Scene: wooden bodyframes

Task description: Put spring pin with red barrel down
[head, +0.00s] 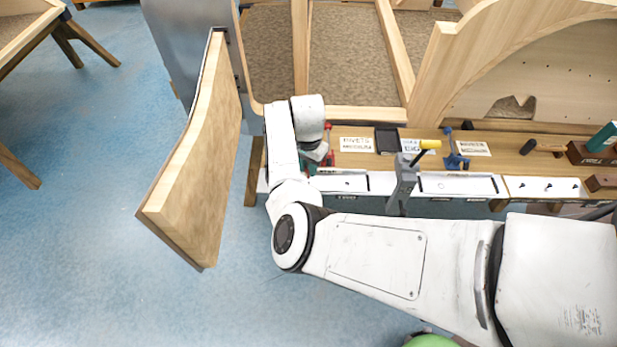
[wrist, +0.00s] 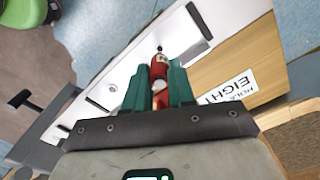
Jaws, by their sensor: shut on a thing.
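The spring pin with red barrel (wrist: 160,72) is between the green fingers of my gripper (wrist: 160,82) in the wrist view. Its red body points away from the palm, and a pale round part shows lower down between the fingers. My gripper is shut on it. The pin is over or against the white drawer front at the bench edge; I cannot tell whether it touches anything. In the head view my gripper (head: 312,168) is at the left end of the bench, mostly hidden by my arm.
The wooden bench (head: 355,160) holds paper labels, a black tray (head: 387,140), a blue clamp (head: 455,154) and a yellow-handled tool (head: 430,144). A wooden panel door (head: 205,150) stands open at left. A printed label (wrist: 228,92) lies right of the pin. Blue floor is free at left.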

